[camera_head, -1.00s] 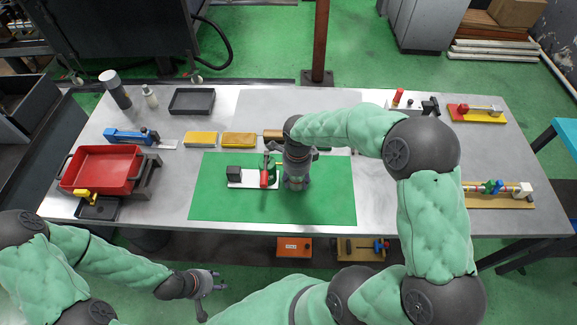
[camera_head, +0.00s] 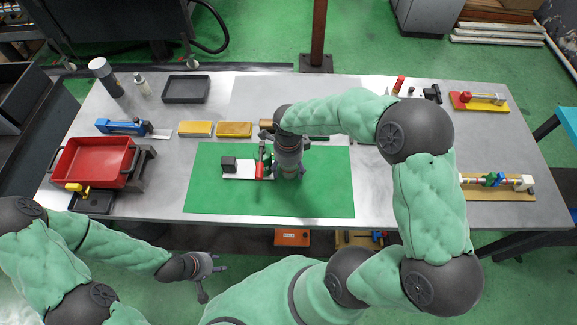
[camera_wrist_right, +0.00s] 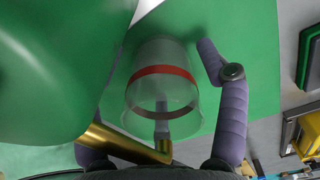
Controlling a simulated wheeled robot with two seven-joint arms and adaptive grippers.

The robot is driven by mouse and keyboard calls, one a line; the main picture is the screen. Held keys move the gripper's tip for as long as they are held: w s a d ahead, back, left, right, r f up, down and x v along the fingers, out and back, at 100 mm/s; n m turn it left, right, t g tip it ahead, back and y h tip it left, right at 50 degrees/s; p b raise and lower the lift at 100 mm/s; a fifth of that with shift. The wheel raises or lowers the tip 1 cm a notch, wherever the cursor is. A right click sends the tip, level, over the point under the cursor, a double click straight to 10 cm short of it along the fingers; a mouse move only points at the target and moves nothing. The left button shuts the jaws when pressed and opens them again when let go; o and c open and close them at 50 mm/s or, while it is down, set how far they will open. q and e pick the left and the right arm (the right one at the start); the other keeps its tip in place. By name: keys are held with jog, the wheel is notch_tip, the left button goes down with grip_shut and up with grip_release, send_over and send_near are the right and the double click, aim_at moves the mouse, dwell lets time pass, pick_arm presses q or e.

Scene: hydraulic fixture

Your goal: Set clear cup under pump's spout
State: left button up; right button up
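The clear cup (camera_wrist_right: 163,95) with a red band shows between the fingers of my right gripper (camera_wrist_right: 160,100) in the right wrist view. A gap shows between the cup and the right-hand finger; the other finger is partly hidden. A large green pump body (camera_wrist_right: 60,60) with a brass spout (camera_wrist_right: 125,146) is at the left, close beside the cup. My left gripper (camera_head: 212,277) is open and empty in front of the table.
The green mat (camera_head: 320,190) lies under the pump. A red bin (camera_head: 95,163) stands at the left, with a blue tool (camera_head: 120,127) behind it. Yellow boxes (camera_head: 234,129) lie behind the mat. Small fixtures (camera_head: 480,101) stand at the right.

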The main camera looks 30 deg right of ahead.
jog(key=shift+r+p, duration=0.2)
jog(key=shift+p, duration=0.1)
notch_tip(320, 180, up, 12)
jog(key=shift+f+p, duration=0.1)
jog(key=shift+p, duration=1.15)
